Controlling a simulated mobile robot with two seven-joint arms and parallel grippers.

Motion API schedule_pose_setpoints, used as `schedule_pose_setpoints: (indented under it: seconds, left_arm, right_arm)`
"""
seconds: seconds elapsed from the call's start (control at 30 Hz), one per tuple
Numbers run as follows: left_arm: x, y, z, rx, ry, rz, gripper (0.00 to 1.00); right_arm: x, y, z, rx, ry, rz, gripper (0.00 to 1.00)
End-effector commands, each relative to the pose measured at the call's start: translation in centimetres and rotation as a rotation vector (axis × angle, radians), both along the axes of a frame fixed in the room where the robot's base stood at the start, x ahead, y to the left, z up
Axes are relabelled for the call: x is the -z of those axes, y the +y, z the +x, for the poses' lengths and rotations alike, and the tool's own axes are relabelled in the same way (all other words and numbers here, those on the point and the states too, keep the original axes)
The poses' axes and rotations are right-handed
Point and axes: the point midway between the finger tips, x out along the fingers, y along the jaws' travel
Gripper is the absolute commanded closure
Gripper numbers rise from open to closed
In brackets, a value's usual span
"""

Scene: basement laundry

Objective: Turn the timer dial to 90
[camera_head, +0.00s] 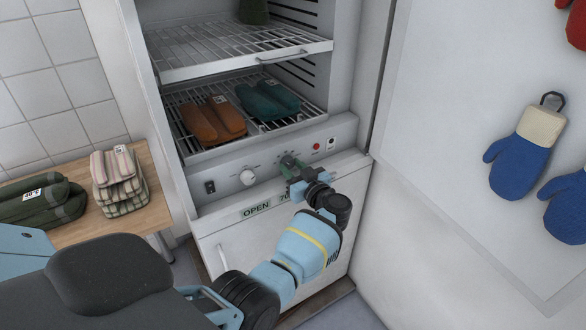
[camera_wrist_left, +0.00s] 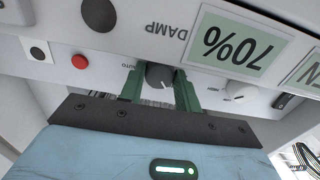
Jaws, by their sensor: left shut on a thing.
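My left gripper (camera_head: 289,166) reaches the control panel (camera_head: 217,203) of the white cabinet in the head view. In the left wrist view its green fingers (camera_wrist_left: 160,88) stand on either side of a dark grey dial (camera_wrist_left: 160,75) and are shut on it. The dial's scale is mostly hidden by the fingers; only a small "AUTO" mark shows beside it, so I cannot read its setting. A second, pale dial (camera_head: 247,177) sits to the left on the panel, apart from the gripper. My right gripper is not in view.
A red button (camera_head: 316,146) and a dark switch (camera_head: 210,187) flank the dials. The open compartment above holds orange (camera_head: 212,121) and teal (camera_head: 267,100) folded items on racks. A wooden table (camera_head: 90,225) stands left; blue mitts (camera_head: 519,162) hang right.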

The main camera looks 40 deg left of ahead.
Motion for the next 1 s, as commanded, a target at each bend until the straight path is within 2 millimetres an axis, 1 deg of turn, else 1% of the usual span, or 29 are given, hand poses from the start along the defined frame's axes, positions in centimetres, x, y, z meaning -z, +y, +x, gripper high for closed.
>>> schedule_pose_setpoints:
  seconds: [0.17, 0.37, 0.7, 1.0]
  left_arm:
    - [0.0, -0.1, 0.0, 0.0, 0.027, 0.01, 0.9]
    - [-0.3, -0.1, 0.0, 0.001, 0.115, 0.044, 0.9]
    - [-0.3, -0.1, 0.0, 0.002, 0.39, 0.157, 0.9]
    - [-0.2, -0.1, -0.1, 0.002, 0.653, 0.267, 0.9]
  right_arm:
    - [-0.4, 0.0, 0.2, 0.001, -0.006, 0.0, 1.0]
    - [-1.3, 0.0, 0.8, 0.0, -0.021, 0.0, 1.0]
    - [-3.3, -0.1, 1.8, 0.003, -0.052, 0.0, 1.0]
    - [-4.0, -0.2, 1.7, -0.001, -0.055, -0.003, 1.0]
